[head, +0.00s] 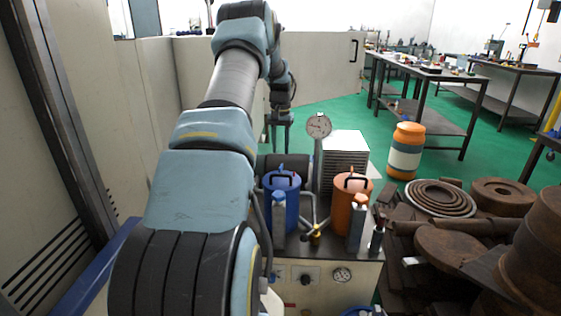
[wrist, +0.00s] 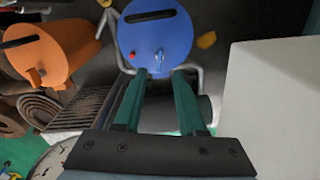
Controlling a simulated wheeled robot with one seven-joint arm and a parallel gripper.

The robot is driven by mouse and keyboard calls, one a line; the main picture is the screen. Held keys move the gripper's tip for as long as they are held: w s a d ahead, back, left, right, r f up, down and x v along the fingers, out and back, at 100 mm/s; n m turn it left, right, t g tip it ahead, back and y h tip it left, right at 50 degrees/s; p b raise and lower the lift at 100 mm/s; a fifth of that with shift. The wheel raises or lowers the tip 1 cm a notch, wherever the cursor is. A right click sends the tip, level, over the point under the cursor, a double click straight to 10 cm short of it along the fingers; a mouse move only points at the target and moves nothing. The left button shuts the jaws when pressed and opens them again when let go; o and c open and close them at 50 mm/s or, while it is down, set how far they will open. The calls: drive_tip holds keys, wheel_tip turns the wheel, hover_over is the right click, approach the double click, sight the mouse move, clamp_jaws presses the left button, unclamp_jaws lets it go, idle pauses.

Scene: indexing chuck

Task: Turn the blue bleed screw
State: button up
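The blue canister (head: 268,206) stands on the bench unit, left of the orange canister (head: 341,214). In the wrist view, the blue canister (wrist: 180,38) has a dark handle slot, a small red knob (wrist: 132,55) and a small upright blue screw-like piece (wrist: 159,58), which looks like the bleed screw. My gripper (wrist: 160,74) is open, its two green fingers pointing toward the blue piece, one tip on each side of its line. I cannot tell whether they touch it. In the head view my gripper (head: 280,146) hangs down behind the blue canister.
A dial gauge (head: 319,126) on a post and a ribbed metal block (head: 346,146) stand close behind the canisters. Grey pipes with a yellow fitting (head: 316,238) run between them. Rusty parts (head: 460,240) lie at the right. A pale block (wrist: 275,110) fills the wrist view's right side.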

drive_tip(key=shift+r, duration=2)
